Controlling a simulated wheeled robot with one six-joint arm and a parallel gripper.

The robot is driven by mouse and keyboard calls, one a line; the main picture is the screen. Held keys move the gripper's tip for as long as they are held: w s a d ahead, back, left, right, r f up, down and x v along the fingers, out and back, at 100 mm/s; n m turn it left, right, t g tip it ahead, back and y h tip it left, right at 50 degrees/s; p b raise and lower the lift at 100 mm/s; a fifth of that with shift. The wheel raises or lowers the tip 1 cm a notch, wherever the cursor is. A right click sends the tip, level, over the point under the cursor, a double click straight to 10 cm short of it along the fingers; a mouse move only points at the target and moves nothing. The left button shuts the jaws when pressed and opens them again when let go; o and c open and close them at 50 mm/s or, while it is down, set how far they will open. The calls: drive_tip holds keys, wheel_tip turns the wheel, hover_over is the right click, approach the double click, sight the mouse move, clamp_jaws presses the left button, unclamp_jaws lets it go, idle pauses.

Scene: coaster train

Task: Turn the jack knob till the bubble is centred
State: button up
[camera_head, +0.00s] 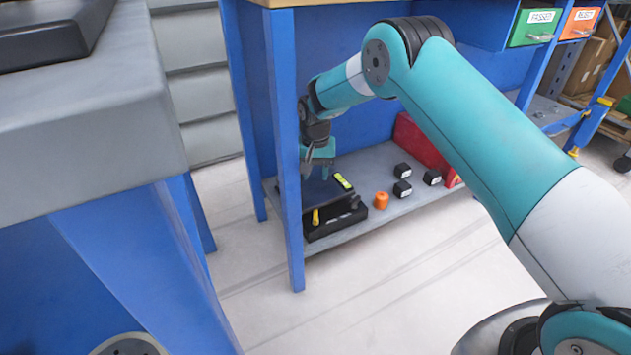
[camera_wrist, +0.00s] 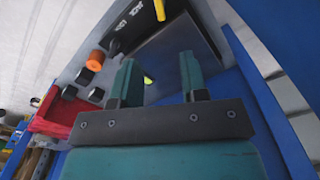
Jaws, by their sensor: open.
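The jack is a low black unit (camera_head: 337,222) with a dark flat top plate (camera_head: 318,193) on the lower shelf; the plate also shows in the wrist view (camera_wrist: 182,45). A yellow-green level (camera_head: 343,181) lies at the plate's edge; its bubble is too small to read. A dark round piece (camera_head: 355,202), apparently the knob, sticks out at the jack's right side. A yellow piece (camera_head: 316,217) stands at its front, also in the wrist view (camera_wrist: 160,10). My gripper (camera_head: 318,172) is open and empty above the plate; in the wrist view its fingers (camera_wrist: 160,68) point toward the plate.
An orange piece (camera_head: 381,200) and several black blocks (camera_head: 402,188) lie right of the jack, with a red bin (camera_head: 420,146) behind. A blue table leg (camera_head: 287,170) stands close left of my gripper. The wooden tabletop (camera_head: 325,2) is overhead.

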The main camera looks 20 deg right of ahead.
drive_tip(key=shift+r, duration=0.7)
